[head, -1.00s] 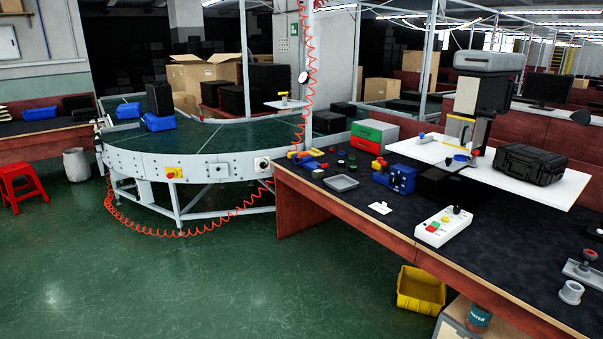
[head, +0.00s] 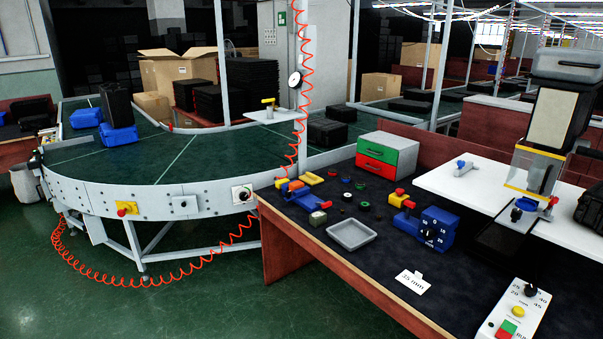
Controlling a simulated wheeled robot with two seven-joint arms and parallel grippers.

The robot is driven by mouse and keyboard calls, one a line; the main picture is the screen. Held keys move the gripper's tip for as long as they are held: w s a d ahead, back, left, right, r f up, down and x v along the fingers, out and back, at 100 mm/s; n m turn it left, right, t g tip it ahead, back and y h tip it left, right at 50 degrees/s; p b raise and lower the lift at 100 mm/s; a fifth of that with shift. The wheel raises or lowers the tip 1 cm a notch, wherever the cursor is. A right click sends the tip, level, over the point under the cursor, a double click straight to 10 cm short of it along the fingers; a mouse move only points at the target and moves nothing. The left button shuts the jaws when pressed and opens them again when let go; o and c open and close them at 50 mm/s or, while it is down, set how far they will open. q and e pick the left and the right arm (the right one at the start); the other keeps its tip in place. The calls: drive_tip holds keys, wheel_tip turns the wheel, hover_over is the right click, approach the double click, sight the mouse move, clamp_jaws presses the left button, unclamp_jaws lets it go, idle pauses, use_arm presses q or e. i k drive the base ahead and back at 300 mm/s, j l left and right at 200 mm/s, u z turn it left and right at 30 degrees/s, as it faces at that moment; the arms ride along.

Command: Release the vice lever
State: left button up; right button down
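Neither of my grippers is in this head view. No part is clear enough to name as the vice lever for certain. A machine (head: 560,110) with a yellow-edged clear guard stands at the right of the workbench, with small blue and red parts (head: 528,204) at its foot. A grey tool with a blue end (head: 462,168) lies on the white board. A blue dial box (head: 437,229) stands on the dark bench top, beside a blue block with a red and yellow knob (head: 402,202).
The dark workbench (head: 350,275) holds a grey tray (head: 351,235), a green and red drawer box (head: 387,157) and a control box (head: 513,312). The curved conveyor (head: 190,165) is at the left, with a red coiled hose (head: 180,275) beside it. The green floor in front is clear.

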sight(324, 205)
drive_tip(key=i, duration=2)
drive_tip(key=i+u, duration=0.1)
drive_tip(key=i, duration=0.2)
drive_tip(key=u, duration=0.3)
